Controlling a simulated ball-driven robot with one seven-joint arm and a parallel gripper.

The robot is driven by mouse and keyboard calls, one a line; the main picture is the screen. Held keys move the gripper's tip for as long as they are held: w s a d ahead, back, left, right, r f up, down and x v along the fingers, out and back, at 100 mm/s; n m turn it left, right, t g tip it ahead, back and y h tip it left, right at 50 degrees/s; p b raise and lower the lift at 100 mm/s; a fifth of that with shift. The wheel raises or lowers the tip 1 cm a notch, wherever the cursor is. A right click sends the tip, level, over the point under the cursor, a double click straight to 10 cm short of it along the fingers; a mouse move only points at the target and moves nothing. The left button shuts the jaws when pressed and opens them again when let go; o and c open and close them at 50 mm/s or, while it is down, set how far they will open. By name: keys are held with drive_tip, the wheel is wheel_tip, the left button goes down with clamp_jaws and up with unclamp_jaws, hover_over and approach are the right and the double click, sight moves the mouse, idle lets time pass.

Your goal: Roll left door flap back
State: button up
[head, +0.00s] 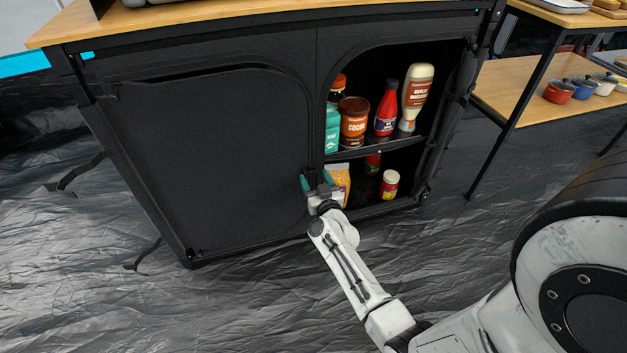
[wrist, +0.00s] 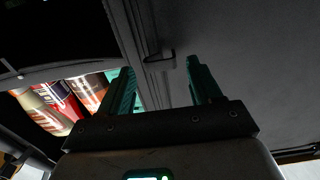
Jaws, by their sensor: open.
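The left door flap (head: 215,160) is a black fabric panel covering the left half of the cabinet front. A dark narrow gap shows along its top edge, and its lower part hangs flat. In the wrist view the flap (wrist: 240,45) is the grey fabric at right, with a zip-like seam and a small dark loop (wrist: 160,56) near its edge. My gripper (head: 314,181) is at the flap's lower right edge, beside the middle post. In the wrist view my gripper (wrist: 162,80) has its teal fingers apart, with the seam and loop between or just beyond them. Contact cannot be told.
The right compartment is open, its flap (head: 450,115) gathered at the right side. Its shelf (head: 385,148) holds a cocoa jar (head: 354,122), a red bottle (head: 386,108) and a pale sauce bottle (head: 416,95). A wooden side table (head: 500,85) stands at right. Crumpled floor sheeting (head: 230,300) is clear in front.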

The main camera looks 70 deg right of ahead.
drive_tip(key=shift+x, duration=0.9)
clamp_jaws()
